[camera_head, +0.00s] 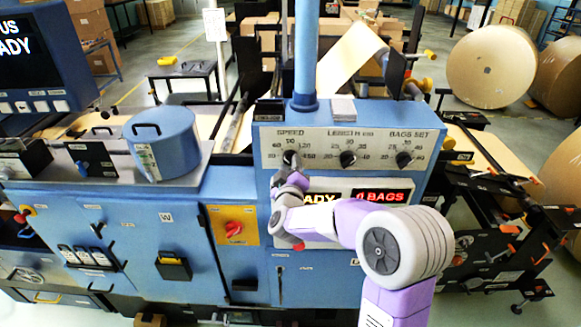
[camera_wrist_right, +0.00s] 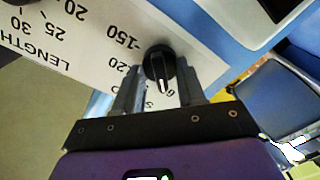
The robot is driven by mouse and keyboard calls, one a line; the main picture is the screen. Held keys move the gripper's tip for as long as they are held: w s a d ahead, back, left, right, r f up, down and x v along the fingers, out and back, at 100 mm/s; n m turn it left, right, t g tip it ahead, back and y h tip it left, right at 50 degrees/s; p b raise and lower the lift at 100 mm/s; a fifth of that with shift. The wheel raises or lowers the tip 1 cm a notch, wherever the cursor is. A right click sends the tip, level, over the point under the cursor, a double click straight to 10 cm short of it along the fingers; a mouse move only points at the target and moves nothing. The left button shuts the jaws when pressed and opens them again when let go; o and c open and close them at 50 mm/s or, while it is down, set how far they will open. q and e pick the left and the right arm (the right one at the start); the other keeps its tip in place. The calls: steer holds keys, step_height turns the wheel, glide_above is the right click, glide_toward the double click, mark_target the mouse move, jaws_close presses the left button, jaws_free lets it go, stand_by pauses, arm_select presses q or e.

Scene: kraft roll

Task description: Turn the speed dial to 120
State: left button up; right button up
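The speed dial is a black round knob (camera_wrist_right: 158,65) with a white pointer line, on a pale panel. In the wrist view the pointer aims down the picture, toward my gripper; the figures there are partly hidden. The marks 150 and 120 show to the knob's left. In the head view the dial (camera_head: 291,157) is the leftmost of three, under the word SPEED. My right gripper (camera_wrist_right: 158,88) is open, with one fingertip on each side of the knob; I cannot tell whether they touch it. In the head view the right gripper (camera_head: 290,172) is just below the dial.
The length dial (camera_head: 348,158) and the bags dial (camera_head: 404,159) sit to the right on the same panel. A lit display (camera_head: 385,196) is below, partly behind my right arm. A blue post (camera_head: 306,55) rises above the panel. A blue pot (camera_head: 160,143) stands left.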

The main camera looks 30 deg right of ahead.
jaws_close()
steer(key=m+b, duration=0.3)
steer(key=m, duration=0.1)
steer(key=shift+f, duration=0.15)
steer(key=m+b, duration=0.3)
steer(key=m, duration=0.1)
steer(key=shift+m+b, duration=0.3)
steer(key=shift+b, duration=0.1)
steer(key=m+b, duration=0.3)
steer(key=m, duration=0.1)
steer(key=shift+a+m, duration=0.1)
steer(key=shift+m, duration=0.2)
steer(key=shift+m+b, duration=1.25)
steer(key=shift+m, duration=0.95)
